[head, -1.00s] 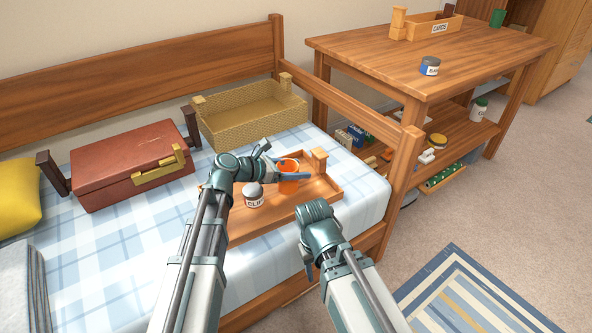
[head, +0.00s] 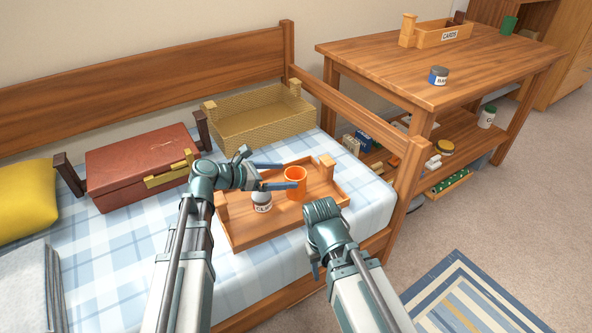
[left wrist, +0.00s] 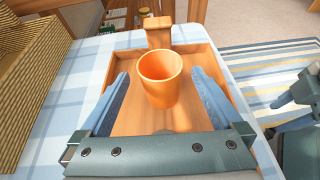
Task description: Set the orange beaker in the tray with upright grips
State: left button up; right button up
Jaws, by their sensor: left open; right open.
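The orange beaker (head: 296,181) stands upright on the floor of the wooden tray with upright grips (head: 262,235), near the tray's far right end. It also shows in the left wrist view (left wrist: 160,82). My left gripper (head: 287,176) is open, with its blue fingers pointing at the beaker from the left. In the left wrist view the beaker stands between and just beyond the fingertips, with gaps on both sides. My right gripper (head: 315,268) is open and empty, low in front of the tray; its fingers are mostly hidden.
A labelled jar (head: 262,202) stands in the tray beside the beaker, close to my left gripper. A woven basket (head: 258,133) and a red case (head: 140,170) lie behind on the bed. The bed's wooden end rail (head: 405,165) rises to the right.

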pick_arm(q)
jog(key=shift+p+v, duration=0.5)
jog(key=shift+v, duration=1.45)
